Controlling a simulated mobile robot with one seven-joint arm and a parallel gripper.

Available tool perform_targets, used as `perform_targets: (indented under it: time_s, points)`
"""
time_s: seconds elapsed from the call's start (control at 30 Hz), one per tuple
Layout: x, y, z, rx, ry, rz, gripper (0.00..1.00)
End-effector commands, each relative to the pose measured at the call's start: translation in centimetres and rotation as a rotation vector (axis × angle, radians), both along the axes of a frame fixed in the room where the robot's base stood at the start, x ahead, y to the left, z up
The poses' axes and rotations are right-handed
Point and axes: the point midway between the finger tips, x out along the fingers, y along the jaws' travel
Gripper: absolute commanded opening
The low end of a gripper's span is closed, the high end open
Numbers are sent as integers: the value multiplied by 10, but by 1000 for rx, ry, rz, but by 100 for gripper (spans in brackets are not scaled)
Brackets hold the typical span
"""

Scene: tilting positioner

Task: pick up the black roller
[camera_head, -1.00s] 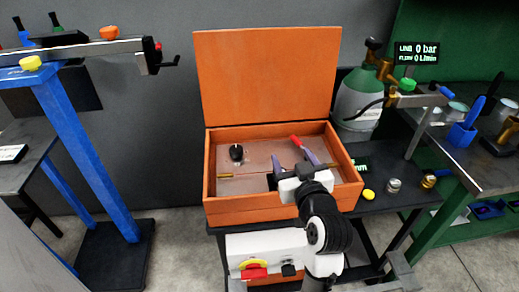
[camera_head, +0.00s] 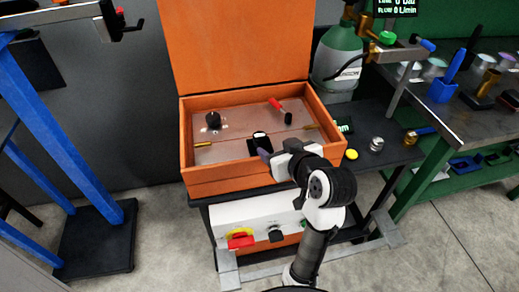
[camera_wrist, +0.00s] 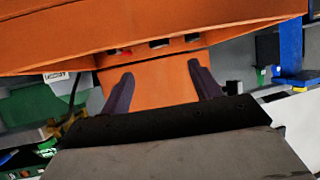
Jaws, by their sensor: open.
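Inside the open orange case (camera_head: 188,160) in the head view stand a dark round knob-like piece (camera_head: 213,120) at the left and a small black upright cylinder (camera_head: 289,118) at the right. A black piece with a pale top (camera_head: 260,138) is near the front wall. I cannot tell for certain which is the black roller. My gripper (camera_head: 264,155) is at the case's front edge, close to that front piece, and partly hides it. In the wrist view its two dark purple fingers (camera_wrist: 163,88) are spread and empty, with orange case surface beyond.
The case's raised lid (camera_head: 235,45) stands behind it. A red-handled piece (camera_head: 276,104) and brass rods (camera_head: 202,144) lie in the case. A green gas cylinder (camera_head: 338,58) and metal pieces (camera_head: 377,144) are to the right. A blue stand (camera_head: 40,130) is at the left.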

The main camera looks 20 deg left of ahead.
Motion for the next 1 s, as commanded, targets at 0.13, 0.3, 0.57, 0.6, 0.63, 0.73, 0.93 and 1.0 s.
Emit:
perform_targets:
  time_s: [0.13,0.3,0.57,0.6,0.63,0.73,0.93,1.0]
  points:
    - [14,16,-9,1,5,4,63]
    - [31,33,-21,0,3,1,63]
    - [43,45,-30,0,4,1,63]
    - [46,48,-33,0,4,1,63]
    - [49,51,-36,0,5,0,63]
    - [59,60,-44,0,3,1,63]
    - [69,70,-52,0,0,-1,63]
    - [69,70,-53,0,-1,-1,63]
